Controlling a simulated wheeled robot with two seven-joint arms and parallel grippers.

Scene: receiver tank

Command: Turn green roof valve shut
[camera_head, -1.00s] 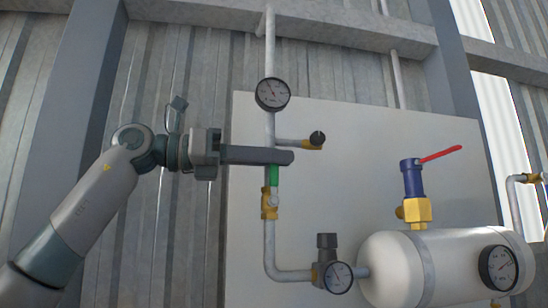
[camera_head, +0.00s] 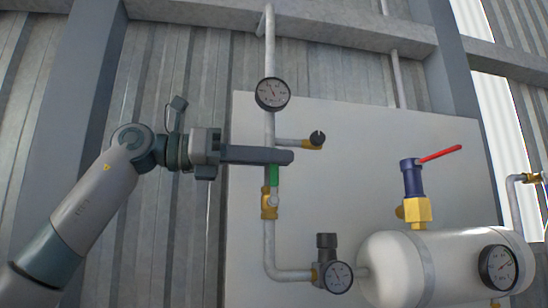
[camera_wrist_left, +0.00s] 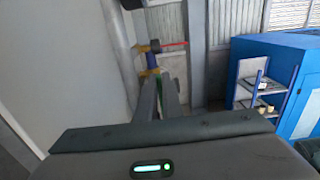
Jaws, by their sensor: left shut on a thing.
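The green valve handle (camera_head: 273,175) stands upright on a brass valve (camera_head: 269,205) in the vertical white pipe, on the pale panel. My left gripper (camera_head: 284,157) reaches in from the left, and its fingers lie level across the pipe at the handle's upper end. The fingers are shut on the green handle and hide its top. In the left wrist view the long fingers (camera_wrist_left: 169,97) point forward, with a sliver of green (camera_wrist_left: 159,84) between them. My right gripper is in neither view.
A dial gauge (camera_head: 272,94) sits above the gripper and a dark-knobbed brass side valve (camera_head: 317,139) close right of its tips. Another gauge (camera_head: 338,277) is below. The white tank (camera_head: 392,268) and a red lever (camera_head: 440,154) stand to the right.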

